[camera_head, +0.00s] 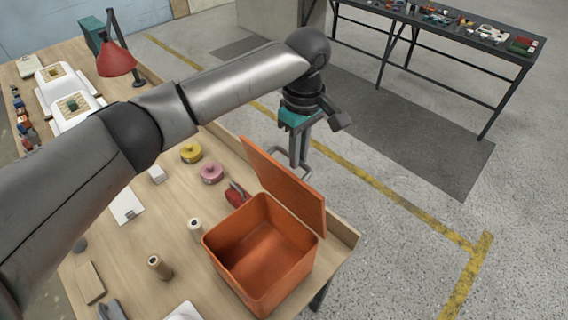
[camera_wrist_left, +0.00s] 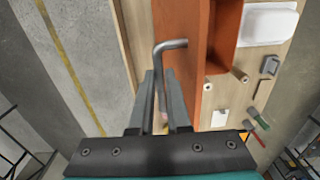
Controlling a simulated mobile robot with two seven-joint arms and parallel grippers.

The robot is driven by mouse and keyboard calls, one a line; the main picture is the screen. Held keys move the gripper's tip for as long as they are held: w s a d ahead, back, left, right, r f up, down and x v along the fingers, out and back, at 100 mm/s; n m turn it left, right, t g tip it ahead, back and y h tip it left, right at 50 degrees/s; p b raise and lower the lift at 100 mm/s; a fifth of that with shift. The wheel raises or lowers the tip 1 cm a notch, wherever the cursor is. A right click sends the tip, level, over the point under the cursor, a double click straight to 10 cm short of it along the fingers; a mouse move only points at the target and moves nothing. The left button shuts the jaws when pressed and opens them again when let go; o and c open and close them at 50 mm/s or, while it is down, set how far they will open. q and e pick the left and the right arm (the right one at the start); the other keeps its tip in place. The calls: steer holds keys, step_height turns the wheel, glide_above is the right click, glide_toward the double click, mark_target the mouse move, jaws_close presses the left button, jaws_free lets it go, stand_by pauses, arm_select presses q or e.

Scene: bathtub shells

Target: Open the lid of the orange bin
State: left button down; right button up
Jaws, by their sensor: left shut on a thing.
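The orange bin (camera_head: 225,253) stands open on the wooden table, with its empty inside showing in the head view. Its lid (camera_head: 284,186) stands raised along the bin's far right edge, roughly upright. My left gripper (camera_head: 299,163) is behind the lid, pointing down, shut on a grey metal handle. In the left wrist view, the bent handle (camera_wrist_left: 170,45) shows between my left gripper's fingers (camera_wrist_left: 165,80). The lid (camera_wrist_left: 187,75) is just right of them, with part of the bin (camera_wrist_left: 226,35) beyond it. My right gripper is not in view.
The wooden table (camera_head: 130,238) holds yellow tape (camera_head: 190,153), pink tape (camera_head: 211,172), spools and a red lamp (camera_head: 115,60). A red tool (camera_head: 236,194) lies close to the bin. Open floor (camera_head: 400,245) lies right of the table; a dark-framed table (camera_head: 440,38) stands behind.

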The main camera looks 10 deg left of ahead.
arm_select(q)
steer(key=shift+w+d+f, duration=0.4)
steer(key=shift+w+d, duration=0.35)
steer(key=shift+w, duration=0.1)
steer(key=c, duration=0.9)
jaws_free()
steer(key=shift+w+r, duration=0.1)
steer(key=shift+r, duration=0.15)
step_height(320, 180, up, 15)
steer(key=shift+w+d, duration=0.15)
steer(key=shift+w, duration=0.05)
